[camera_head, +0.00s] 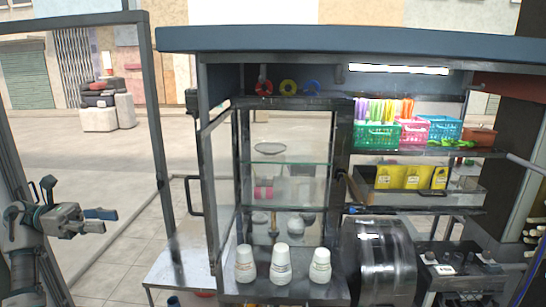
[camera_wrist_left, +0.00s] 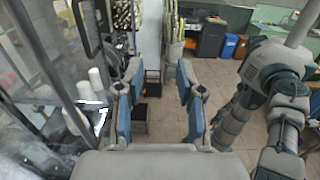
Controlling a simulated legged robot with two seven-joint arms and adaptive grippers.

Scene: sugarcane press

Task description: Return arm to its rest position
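My left gripper (camera_head: 102,220) is at the left of the head view, in front of the open frame beside the stall, with its blue-padded fingers apart and nothing between them. In the left wrist view the same gripper (camera_wrist_left: 158,85) shows two spread fingers with blue pads, and floor between them. It touches nothing that I can see. Grey arm links of my own body show at the right of the left wrist view. My right gripper is not visible in either view.
The stall holds three white cups (camera_head: 281,265), a dark press drum (camera_head: 378,262), a green basket (camera_head: 377,134) and a pink basket (camera_head: 412,130). A metal post (camera_head: 160,130) stands close right of my left gripper. Open tiled floor (camera_head: 115,255) lies below it.

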